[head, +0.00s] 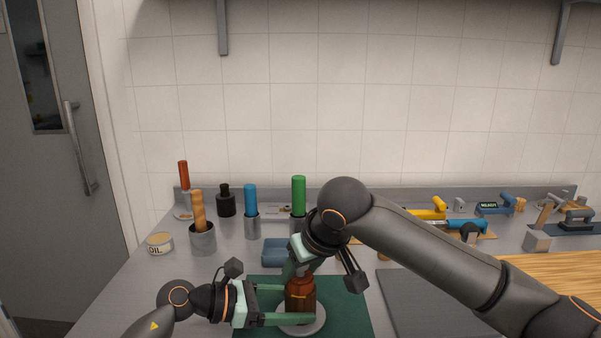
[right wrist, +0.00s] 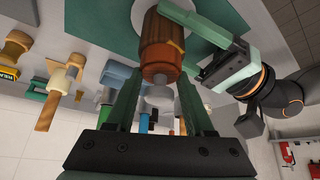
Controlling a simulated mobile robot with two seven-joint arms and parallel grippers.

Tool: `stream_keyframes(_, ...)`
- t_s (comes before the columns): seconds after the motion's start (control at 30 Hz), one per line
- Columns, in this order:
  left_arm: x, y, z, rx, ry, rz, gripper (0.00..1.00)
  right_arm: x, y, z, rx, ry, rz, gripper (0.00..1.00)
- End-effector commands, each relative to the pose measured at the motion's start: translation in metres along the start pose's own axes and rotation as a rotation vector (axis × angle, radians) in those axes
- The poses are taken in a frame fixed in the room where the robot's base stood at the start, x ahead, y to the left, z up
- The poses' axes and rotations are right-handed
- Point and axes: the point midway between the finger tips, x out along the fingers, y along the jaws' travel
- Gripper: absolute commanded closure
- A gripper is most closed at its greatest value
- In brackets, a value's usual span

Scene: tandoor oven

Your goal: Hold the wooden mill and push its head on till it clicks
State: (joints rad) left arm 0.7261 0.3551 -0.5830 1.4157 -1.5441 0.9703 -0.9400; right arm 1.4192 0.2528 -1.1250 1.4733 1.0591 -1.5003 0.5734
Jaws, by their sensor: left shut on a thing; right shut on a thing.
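The wooden mill (head: 300,297), brown with a lighter orange-brown band, stands upright on a pale round disc (head: 318,328) on the green mat. It also shows in the right wrist view (right wrist: 161,50), with a grey knob (right wrist: 158,94) at its head end. My left gripper (head: 299,305) comes in from the left and is shut on the mill's body, low down. My right gripper (head: 302,270) is above, pointing down, shut on the mill's head; its fingers (right wrist: 159,84) flank the head. Whether a gap remains at the seam cannot be told.
The green mat (head: 350,300) lies under the mill, with a dark grey board (head: 420,300) to its right. A blue tray (head: 276,252) sits just behind. Several handled tools and a grey pot (head: 203,240) stand along the back left. More tools crowd the back right.

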Motion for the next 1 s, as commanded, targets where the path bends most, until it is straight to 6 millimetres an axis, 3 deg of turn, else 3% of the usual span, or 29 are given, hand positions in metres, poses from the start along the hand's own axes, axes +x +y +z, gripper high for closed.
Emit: stream_keyframes(1.0, -0.001, 0.001, 0.000, -0.001, -0.001, 0.003, 0.94, -0.017, 0.000, -0.011, 0.000, 0.000, 0.000, 1.00)
